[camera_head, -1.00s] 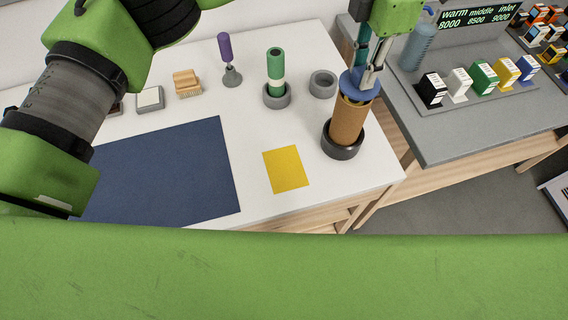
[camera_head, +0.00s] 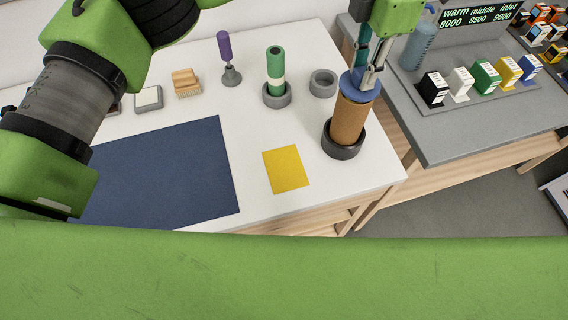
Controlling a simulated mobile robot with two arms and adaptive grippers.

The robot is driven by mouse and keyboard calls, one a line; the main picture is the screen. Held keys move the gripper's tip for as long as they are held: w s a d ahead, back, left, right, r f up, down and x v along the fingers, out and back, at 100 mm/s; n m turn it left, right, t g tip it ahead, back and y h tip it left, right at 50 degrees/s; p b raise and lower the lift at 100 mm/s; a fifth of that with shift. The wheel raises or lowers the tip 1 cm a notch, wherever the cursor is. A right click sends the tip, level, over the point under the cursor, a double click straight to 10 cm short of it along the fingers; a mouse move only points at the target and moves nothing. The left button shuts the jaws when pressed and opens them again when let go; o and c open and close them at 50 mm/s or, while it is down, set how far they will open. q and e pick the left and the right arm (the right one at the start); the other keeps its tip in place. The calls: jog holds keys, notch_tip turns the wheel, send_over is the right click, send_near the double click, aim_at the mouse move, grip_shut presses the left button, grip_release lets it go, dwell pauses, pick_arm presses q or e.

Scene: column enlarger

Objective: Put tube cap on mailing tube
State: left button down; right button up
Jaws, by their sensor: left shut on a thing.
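The brown mailing tube (camera_head: 348,122) stands upright in a dark round holder (camera_head: 342,151) near the right edge of the white table. The blue tube cap (camera_head: 361,92) is at the tube's top end and covers its opening, with no gap visible from here. My left gripper (camera_head: 364,77) points down from above and is shut on the cap. The fingertips hide part of the cap's top, so I cannot tell how deep it sits. My right gripper is not in view.
An empty grey ring holder (camera_head: 323,83) and a green tube in a holder (camera_head: 276,76) stand left of the mailing tube. A yellow sheet (camera_head: 286,169) and a blue mat (camera_head: 165,172) lie flat. A grey bench (camera_head: 455,133) with small boxes is at right.

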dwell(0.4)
pick_arm(q)
jog(key=shift+f+b, duration=0.8)
jog(key=shift+f, duration=0.05)
dwell(0.3)
jog(key=c, duration=1.7)
grip_release()
jog(key=shift+r, duration=0.1)
jog(key=shift+r+p, duration=2.5)
jog(key=shift+r, duration=1.5)
